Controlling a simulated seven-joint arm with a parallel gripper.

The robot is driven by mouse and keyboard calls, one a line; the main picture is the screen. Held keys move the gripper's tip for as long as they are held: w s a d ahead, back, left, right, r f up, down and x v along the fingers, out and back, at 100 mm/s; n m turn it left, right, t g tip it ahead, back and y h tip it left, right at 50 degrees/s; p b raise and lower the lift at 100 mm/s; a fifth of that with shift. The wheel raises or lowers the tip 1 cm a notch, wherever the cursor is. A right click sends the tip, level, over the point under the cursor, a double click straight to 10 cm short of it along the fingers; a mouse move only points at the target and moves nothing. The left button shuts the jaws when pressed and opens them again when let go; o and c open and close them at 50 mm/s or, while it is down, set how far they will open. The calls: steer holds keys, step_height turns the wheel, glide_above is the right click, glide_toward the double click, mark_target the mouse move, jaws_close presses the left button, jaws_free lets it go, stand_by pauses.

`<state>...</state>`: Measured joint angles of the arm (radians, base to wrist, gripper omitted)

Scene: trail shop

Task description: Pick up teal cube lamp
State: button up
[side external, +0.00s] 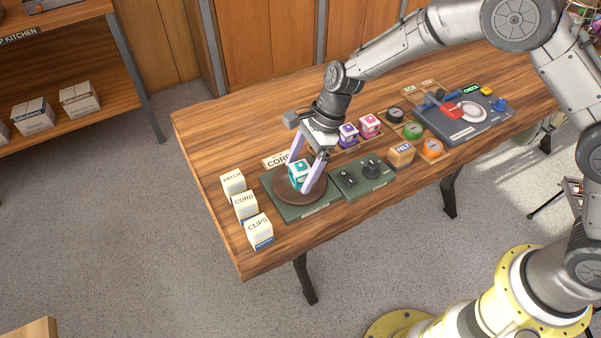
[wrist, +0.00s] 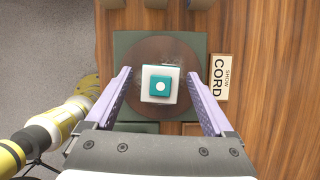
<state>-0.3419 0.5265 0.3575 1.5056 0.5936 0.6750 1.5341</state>
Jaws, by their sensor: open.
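The teal cube lamp (side external: 299,176) is a small teal and white cube on a round brown disc (side external: 284,190), which lies on a dark green base (side external: 288,209) near the left end of the table. In the wrist view the lamp (wrist: 160,86) shows from above, with a white dot in a teal square. My gripper (side external: 308,178) is open, with its two lilac fingers on either side of the lamp. In the wrist view the gripper (wrist: 162,101) shows clear gaps between both fingers and the lamp.
White boxes marked PATCH (side external: 233,184), CORD (side external: 245,207) and CLIPS (side external: 258,231) stand along the left edge. A CORD sign (wrist: 219,77) stands close beside the base. A green panel with dark knobs (side external: 361,177) adjoins it. Purple (side external: 348,134) and pink (side external: 369,126) cubes stand behind.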

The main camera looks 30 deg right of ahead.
jaws_close()
stand_by(0.4)
